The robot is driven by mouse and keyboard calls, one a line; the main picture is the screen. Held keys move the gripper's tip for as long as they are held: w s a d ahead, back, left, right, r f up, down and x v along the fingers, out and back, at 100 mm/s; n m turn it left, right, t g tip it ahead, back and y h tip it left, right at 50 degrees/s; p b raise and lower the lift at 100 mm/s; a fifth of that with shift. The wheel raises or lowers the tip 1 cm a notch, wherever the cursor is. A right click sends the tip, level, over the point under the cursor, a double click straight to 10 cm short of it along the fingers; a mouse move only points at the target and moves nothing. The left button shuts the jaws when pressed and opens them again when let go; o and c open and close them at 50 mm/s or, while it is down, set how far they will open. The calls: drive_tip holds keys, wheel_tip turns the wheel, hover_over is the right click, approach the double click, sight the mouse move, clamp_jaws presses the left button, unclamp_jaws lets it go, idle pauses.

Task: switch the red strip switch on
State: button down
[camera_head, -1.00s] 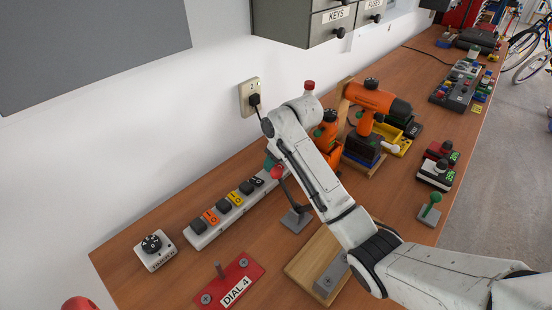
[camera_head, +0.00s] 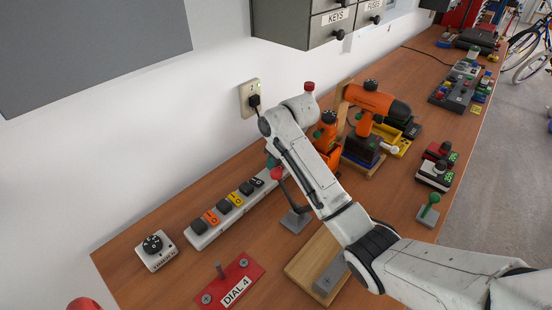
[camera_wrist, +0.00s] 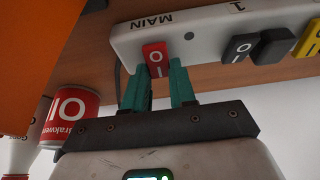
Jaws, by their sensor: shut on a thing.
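The white power strip (camera_head: 212,228) lies along the wall side of the bench. In the wrist view its end marked MAIN (camera_wrist: 160,22) carries the red strip switch (camera_wrist: 154,56), a rocker marked O and I. My gripper (camera_wrist: 159,70) has teal fingertips on either side of this red rocker and is shut on it. Which end of the rocker is pressed down I cannot tell.
Orange drill (camera_head: 375,100) and a small orange tool (camera_head: 326,130) are behind my arm. A dial box (camera_head: 155,249) and red DIAL 4 plate (camera_head: 230,283) are near the front. The wall socket (camera_head: 250,98) is above.

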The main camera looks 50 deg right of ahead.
drive_tip(key=shift+w+r+g+p, duration=0.15)
drive_tip(key=shift+w+g+p, duration=0.15)
drive_tip(key=shift+g+p, duration=0.75)
drive_tip(key=shift+w+f+g, duration=0.25)
drive_tip(key=shift+f+g, duration=0.1)
drive_tip(key=shift+g, duration=0.8)
drive_tip(key=c, duration=0.9)
unclamp_jaws()
drive_tip(key=shift+r+p, duration=0.1)
drive_tip(key=shift+p, duration=0.2)
